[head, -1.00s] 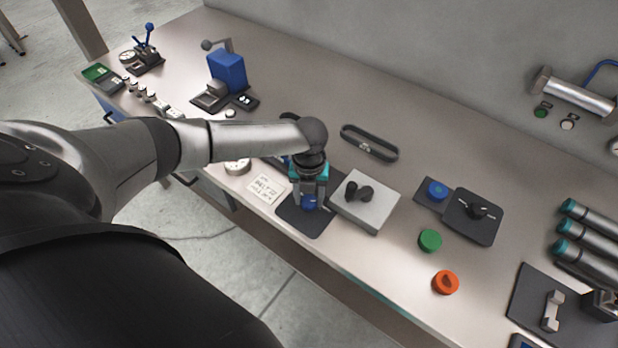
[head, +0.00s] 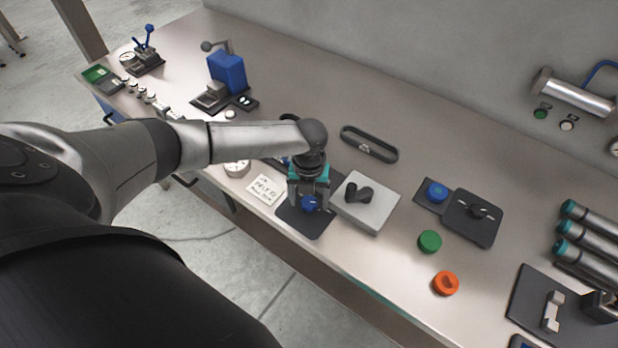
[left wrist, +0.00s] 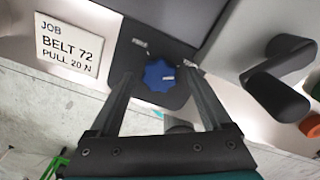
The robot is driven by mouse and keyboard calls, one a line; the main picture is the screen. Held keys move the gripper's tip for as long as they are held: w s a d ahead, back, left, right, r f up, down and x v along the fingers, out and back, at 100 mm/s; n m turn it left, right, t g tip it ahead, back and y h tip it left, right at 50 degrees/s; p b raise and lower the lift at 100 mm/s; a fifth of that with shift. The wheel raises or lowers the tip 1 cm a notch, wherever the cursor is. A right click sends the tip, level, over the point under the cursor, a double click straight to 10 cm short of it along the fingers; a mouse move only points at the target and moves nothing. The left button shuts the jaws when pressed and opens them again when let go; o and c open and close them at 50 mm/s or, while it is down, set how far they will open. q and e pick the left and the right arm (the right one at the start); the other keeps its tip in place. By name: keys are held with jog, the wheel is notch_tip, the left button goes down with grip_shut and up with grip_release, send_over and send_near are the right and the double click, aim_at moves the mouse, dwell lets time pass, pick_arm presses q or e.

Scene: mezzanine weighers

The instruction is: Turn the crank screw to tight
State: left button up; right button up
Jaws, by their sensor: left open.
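A blue lobed knob (left wrist: 160,76) with a white mark sits on a dark plate (left wrist: 180,98), and I take it to be the crank screw. It also shows in the head view (head: 309,203). Small labels stand on both sides of it, too small to read. My left gripper (head: 308,205) points down over the knob. Its fingers are open, one on each side of the knob in the left wrist view (left wrist: 159,73). I cannot tell whether they touch it. My right gripper is not in view.
A grey box (head: 378,213) with a dark handle stands right beside the plate. A white card (head: 265,190) reading "JOB BELT 72 PULL 20 N" lies to its left. A black belt loop (head: 370,143) lies behind. Green (head: 430,241) and orange (head: 446,283) knobs stand further right.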

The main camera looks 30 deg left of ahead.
aim_at(309, 202)
pick_arm(q)
notch_tip(309, 202, up, 15)
jog(key=p, duration=0.1)
dwell(0.4)
jog(key=shift+r, duration=0.1)
